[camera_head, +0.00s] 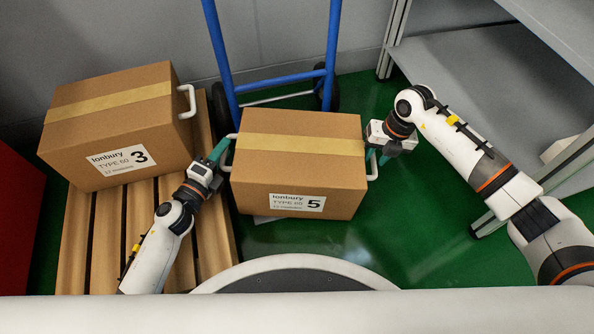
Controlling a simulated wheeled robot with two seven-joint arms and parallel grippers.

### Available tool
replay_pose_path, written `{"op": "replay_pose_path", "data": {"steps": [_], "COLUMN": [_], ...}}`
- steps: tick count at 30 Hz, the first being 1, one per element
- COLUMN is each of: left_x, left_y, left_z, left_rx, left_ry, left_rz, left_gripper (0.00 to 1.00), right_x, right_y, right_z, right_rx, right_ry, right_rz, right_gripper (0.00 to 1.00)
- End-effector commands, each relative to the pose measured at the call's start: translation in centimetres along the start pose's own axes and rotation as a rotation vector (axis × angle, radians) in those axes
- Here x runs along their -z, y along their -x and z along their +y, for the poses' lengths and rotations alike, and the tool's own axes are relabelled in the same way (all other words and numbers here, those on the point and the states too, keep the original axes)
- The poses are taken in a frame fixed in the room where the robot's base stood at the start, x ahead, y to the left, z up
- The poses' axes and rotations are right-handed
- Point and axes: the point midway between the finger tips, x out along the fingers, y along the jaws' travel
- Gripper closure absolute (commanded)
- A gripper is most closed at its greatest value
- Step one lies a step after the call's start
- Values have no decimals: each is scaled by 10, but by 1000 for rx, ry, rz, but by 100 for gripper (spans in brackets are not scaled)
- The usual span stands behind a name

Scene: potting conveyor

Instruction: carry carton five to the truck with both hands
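Carton five (300,150) is a brown box with tan tape and a label reading 5. It is level in front of the blue hand truck (222,55). A small grey plate edge (266,219) shows under its front; I cannot tell whether the carton rests or hangs just above it. My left gripper (219,152) is at the white handle (230,137) on the carton's left side. My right gripper (377,156) is at the white handle (373,170) on its right side. The teal fingers overlap the handles, and their closure is not clear.
Carton three (115,110) sits on a wooden pallet (75,245) at left, close to my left gripper. A grey shelf rack (480,80) stands at right, near my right arm. Green floor (330,240) is clear in front of carton five. A red object (15,215) is at far left.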

Motion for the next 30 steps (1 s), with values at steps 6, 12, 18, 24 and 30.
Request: {"op": "replay_pose_path", "data": {"steps": [6,12,18,24,30], "left_x": [-10,-5,-3,-3,-2], "left_y": [42,68,78,78,78], "left_z": [-21,-10,-4,-1,1], "left_rx": [38,30,23,18,14], "left_ry": [9,-4,-10,-9,-8], "left_rz": [2,-2,-5,-6,-6], "left_gripper": [66,66,66,66,66], "right_x": [0,0,0,0,0], "right_y": [-9,-7,-6,-5,-5], "right_z": [1,1,1,2,1], "right_rx": [2,1,0,-2,-1], "right_ry": [1,1,0,-1,-1], "right_rz": [0,0,0,-1,-1], "right_gripper": [66,66,66,66,38]}}
